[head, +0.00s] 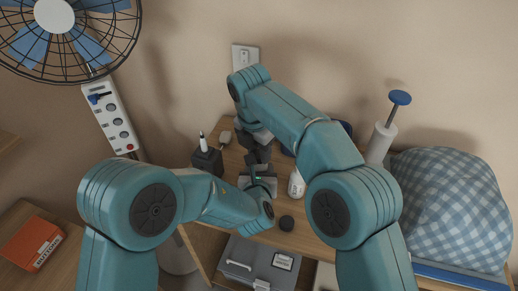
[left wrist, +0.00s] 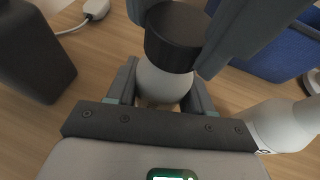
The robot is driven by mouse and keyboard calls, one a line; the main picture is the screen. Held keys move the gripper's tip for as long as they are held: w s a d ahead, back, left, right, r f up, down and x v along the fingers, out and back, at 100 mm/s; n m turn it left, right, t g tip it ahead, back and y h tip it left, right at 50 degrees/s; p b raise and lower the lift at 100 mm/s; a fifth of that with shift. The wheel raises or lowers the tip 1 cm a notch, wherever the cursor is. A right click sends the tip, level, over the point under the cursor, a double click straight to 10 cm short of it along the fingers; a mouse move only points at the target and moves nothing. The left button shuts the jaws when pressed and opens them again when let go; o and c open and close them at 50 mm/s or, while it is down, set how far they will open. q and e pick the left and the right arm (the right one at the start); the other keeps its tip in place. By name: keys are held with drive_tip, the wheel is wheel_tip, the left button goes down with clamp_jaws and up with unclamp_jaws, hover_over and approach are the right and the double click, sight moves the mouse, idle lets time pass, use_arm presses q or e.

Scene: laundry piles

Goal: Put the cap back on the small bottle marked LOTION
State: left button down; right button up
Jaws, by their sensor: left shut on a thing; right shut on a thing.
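A small white bottle (left wrist: 162,84) with a black cap (left wrist: 176,36) is in the left wrist view; no label on it shows. My left gripper (head: 258,172) is shut on the white body, its fingers on either side. My right gripper (head: 258,152) comes from above and is shut on the black cap, as its dark fingers in the left wrist view show. The cap is over the bottle's top and looks in contact; I cannot tell whether it is seated. In the head view the grippers hide this bottle. A second white bottle (head: 297,184) stands to the right.
A round black piece (head: 286,222) lies near the table's front. A dark holder (head: 207,161) and a white plug (head: 224,137) are left of the grippers. A blue container (left wrist: 272,45) stands behind at right. Checkered laundry (head: 450,205) and a blue-topped white cylinder (head: 381,142) fill the right.

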drive_tip(key=shift+m, duration=1)
drive_tip(key=o, duration=1)
drive_tip(key=shift+r, duration=2.3)
drive_tip(key=o, duration=0.6)
drive_tip(key=shift+c, duration=0.2)
